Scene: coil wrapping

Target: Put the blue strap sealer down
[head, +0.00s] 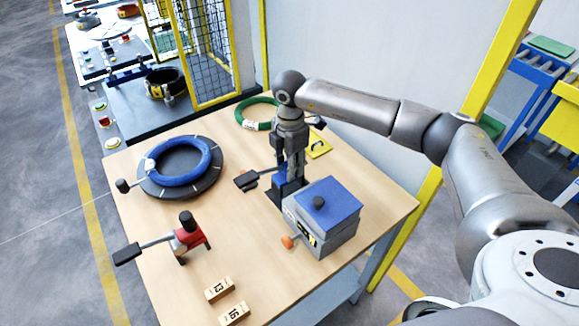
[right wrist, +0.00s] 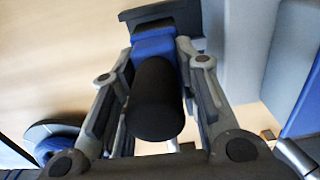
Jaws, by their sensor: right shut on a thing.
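The blue strap sealer (head: 279,174) is at the middle right of the wooden table, left of the grey box. Its black-ended lever (head: 247,180) points left. My right gripper (head: 293,160) points down from above and is shut on the sealer. In the right wrist view, the sealer's black knob (right wrist: 156,100) and blue body (right wrist: 154,47) sit between the two fingers. The sealer is low over a dark patch of the table; I cannot tell whether its base touches it. My left gripper is not in view.
A grey box with a blue lid (head: 328,203) stands close on the right. A red tool (head: 190,238) stands front left, near numbered wooden blocks (head: 219,289). A blue coil (head: 179,180) lies on a dark disc. A green coil (head: 246,122) and yellow plate (head: 319,149) are behind.

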